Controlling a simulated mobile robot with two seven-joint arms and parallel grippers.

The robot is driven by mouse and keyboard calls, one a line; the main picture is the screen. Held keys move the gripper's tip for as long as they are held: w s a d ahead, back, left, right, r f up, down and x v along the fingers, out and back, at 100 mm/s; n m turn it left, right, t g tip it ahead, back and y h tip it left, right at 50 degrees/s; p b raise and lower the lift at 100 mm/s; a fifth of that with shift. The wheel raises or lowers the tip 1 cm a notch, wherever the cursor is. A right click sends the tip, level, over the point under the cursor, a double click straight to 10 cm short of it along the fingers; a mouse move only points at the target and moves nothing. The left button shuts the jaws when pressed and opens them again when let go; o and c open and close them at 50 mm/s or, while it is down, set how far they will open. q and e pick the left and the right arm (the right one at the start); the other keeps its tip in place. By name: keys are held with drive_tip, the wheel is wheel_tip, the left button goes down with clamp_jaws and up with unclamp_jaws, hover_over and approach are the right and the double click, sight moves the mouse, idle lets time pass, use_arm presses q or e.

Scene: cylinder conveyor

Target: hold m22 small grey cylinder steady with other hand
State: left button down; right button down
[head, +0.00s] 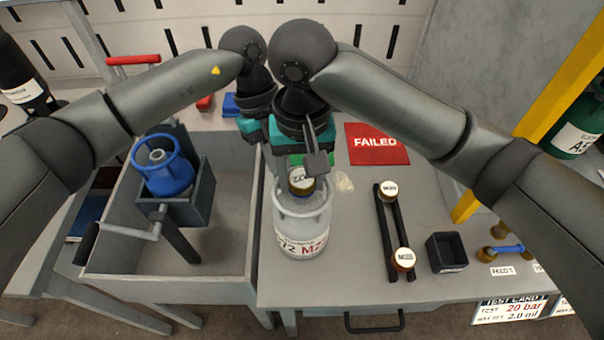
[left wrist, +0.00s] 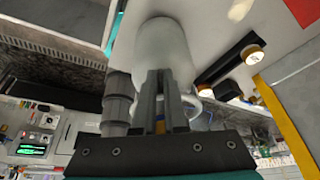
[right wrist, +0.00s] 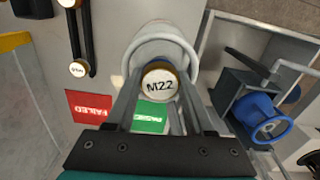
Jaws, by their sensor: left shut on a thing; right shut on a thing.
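The small grey cylinder (head: 302,235) stands upright on the grey bench, with a collar at its top and part of a label showing. A round brass-edged cap marked M22 (right wrist: 159,84) sits at the collar opening. My right gripper (right wrist: 158,95) is shut on this cap from above. My left gripper (left wrist: 163,80) is shut on the cylinder at its collar side; the cylinder's pale body (left wrist: 163,45) is right beyond its fingers. In the head view, my wrists hide much of the left fingers and the exact contact.
A blue cylinder (head: 165,178) sits in a dark holder over the grey bin (head: 235,262) at left. A red FAILED card (head: 378,144), a black rack (head: 394,228) with two round caps, and a small black box (head: 446,252) are on the right. My two wrists are close together.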

drive_tip(key=m, duration=0.5)
drive_tip(key=shift+c, duration=1.8)
unclamp_jaws()
drive_tip(key=shift+r, duration=1.25)
drive_tip(key=n, duration=0.5)
drive_tip(key=shift+n, duration=0.5)
